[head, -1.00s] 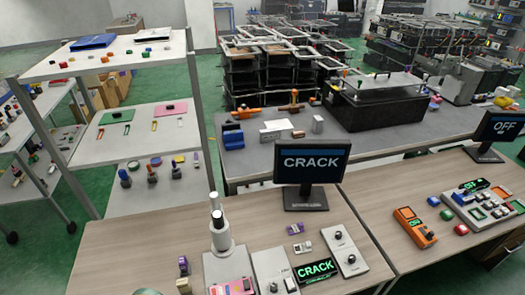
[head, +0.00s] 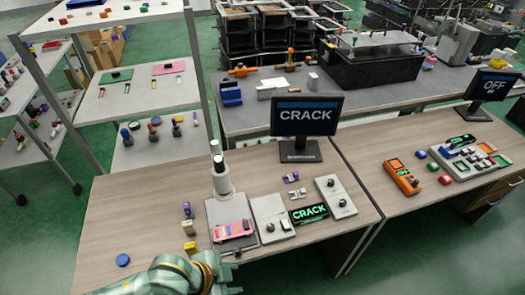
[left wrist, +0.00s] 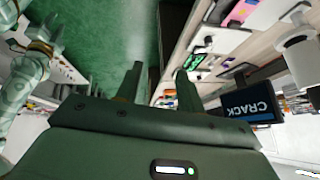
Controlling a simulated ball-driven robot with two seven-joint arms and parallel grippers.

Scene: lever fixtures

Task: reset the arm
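A lever fixture with a light grey upright post (head: 221,178) stands on the wooden table; a pink block (head: 232,230) lies on its base. To its right are a grey box with dark knobs (head: 271,218), a small green-lit CRACK display (head: 309,213) and another grey panel with knobs (head: 336,197). A monitor (head: 307,116) behind also reads CRACK. I cannot tell which part is the arm. My left gripper (left wrist: 158,85) has its fingers apart and nothing between them in the left wrist view. In the head view my left arm is at the bottom edge, in front of the fixture.
Small purple and yellow blocks (head: 189,228) and a blue disc (head: 123,260) lie left of the fixture. On the right table are an orange meter (head: 403,177), a button panel (head: 470,158) and an OFF monitor (head: 491,87). The front left tabletop is mostly clear.

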